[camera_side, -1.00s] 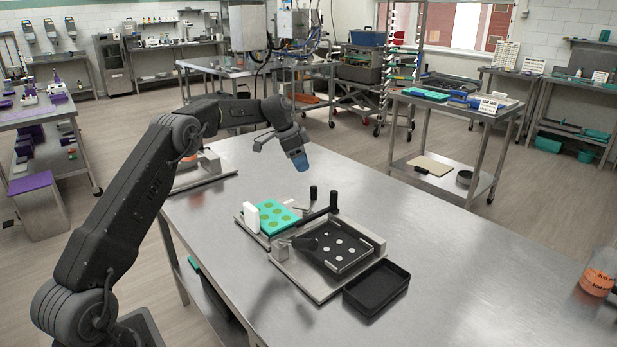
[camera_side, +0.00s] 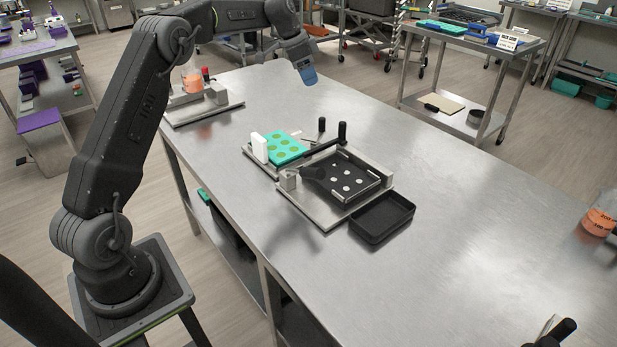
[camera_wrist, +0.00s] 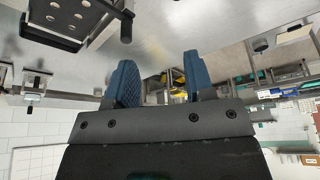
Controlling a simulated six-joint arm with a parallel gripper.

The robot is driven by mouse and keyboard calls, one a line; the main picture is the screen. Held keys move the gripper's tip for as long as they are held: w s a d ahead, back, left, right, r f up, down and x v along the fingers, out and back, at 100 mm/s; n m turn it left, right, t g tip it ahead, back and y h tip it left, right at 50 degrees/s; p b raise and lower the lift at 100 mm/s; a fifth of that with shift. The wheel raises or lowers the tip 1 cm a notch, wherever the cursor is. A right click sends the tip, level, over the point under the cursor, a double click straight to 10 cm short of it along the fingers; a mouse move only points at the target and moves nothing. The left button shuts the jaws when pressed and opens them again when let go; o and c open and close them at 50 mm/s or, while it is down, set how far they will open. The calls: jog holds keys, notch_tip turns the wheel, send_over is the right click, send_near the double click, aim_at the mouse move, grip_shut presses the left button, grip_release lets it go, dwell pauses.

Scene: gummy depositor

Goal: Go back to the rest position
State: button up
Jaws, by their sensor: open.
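My gripper (camera_side: 304,74) hangs in the air over the far part of the steel table (camera_side: 420,200), its blue fingers pointing down. It is well above and beyond the depositor parts. In the wrist view the two blue fingers of my gripper (camera_wrist: 158,80) stand apart with nothing between them. A teal mold (camera_side: 293,155) with several green rounds lies in a metal fixture beside a white block (camera_side: 260,149). A black plate (camera_side: 370,188) with several pale round spots sits in a second metal fixture in front of it.
An empty black tray (camera_side: 382,218) lies right of the plate fixture. Black upright handles (camera_side: 341,132) rise from the fixtures. A bottle of orange liquid (camera_side: 599,215) stands at the right edge. Another orange container (camera_side: 191,80) stands far left. The table's right middle is clear.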

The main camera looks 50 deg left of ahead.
jog(key=s+d+r+n+y, duration=0.1)
jog(key=s+d+r+n, duration=0.1)
jog(key=s+d+r, duration=0.5)
jog(key=s+d+r+n+y, duration=0.1)
jog(key=s+d+r, duration=0.2)
jog(key=s+d, duration=0.7)
jog(key=s+d+f+n+t, duration=0.1)
jog(key=s+d+f, duration=0.2)
jog(key=s, duration=0.7)
jog(key=s+d+f+n, duration=0.2)
jog(key=s+d+f, duration=0.2)
jog(key=s, duration=0.5)
jog(key=shift+s+d+f+t, duration=0.15)
jog(key=shift+s+f+t, duration=0.1)
jog(key=shift+s+t, duration=0.15)
